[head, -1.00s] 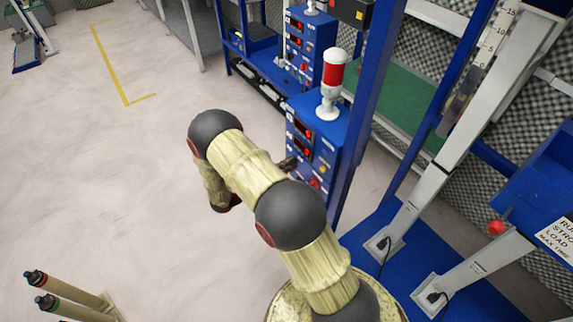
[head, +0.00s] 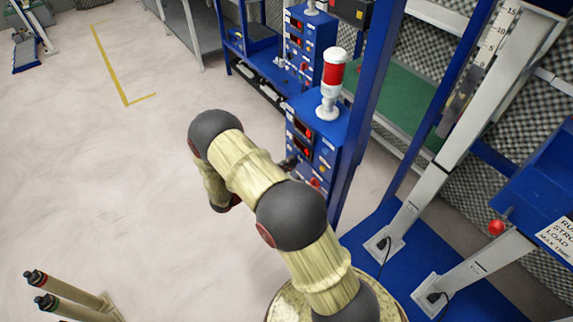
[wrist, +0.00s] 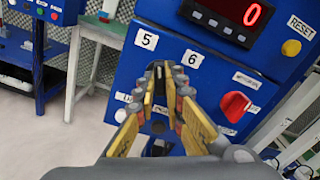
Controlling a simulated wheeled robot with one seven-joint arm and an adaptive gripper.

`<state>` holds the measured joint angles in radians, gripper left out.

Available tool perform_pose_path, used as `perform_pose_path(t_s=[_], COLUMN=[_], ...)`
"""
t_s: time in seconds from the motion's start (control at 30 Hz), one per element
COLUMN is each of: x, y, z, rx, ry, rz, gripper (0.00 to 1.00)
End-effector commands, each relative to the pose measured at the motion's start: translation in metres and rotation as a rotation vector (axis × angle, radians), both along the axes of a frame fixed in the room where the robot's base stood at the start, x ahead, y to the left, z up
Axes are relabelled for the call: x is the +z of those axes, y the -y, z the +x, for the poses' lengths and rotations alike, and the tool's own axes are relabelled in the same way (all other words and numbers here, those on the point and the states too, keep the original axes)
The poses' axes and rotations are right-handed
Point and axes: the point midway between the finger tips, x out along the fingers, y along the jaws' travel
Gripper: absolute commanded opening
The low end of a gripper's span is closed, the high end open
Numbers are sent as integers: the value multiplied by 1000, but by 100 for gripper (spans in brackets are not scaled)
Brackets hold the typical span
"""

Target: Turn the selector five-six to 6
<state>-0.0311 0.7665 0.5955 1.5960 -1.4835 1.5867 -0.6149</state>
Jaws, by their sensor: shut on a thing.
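The selector five-six (wrist: 159,72) is a small dark knob on the blue panel, below and between the white labels 5 (wrist: 146,39) and 6 (wrist: 193,59) in the wrist view. My gripper (wrist: 160,84) is shut on it, with yellow fingers on either side. The fingers cover most of the knob, so I cannot tell which label it points to. In the head view my gripper (head: 289,163) is at the front of the blue cabinet (head: 325,125), partly hidden behind my arm.
A red knob (wrist: 235,105) sits right of my fingers. A yellow RESET button (wrist: 291,47) and a display (wrist: 228,17) reading 0 are above. A red-and-white beacon (head: 333,75) stands on the cabinet. The floor (head: 110,170) to the left is open.

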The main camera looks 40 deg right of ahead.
Motion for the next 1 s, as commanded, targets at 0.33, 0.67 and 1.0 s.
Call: perform_pose_path(t_s=[0.33,0.67,1.0], x=[-1,-2,-1], y=[0,0,0], z=[1,1,1], rx=[1,1,0], ry=[284,592,840], rz=[-16,-34,-47], gripper=[0,0,0])
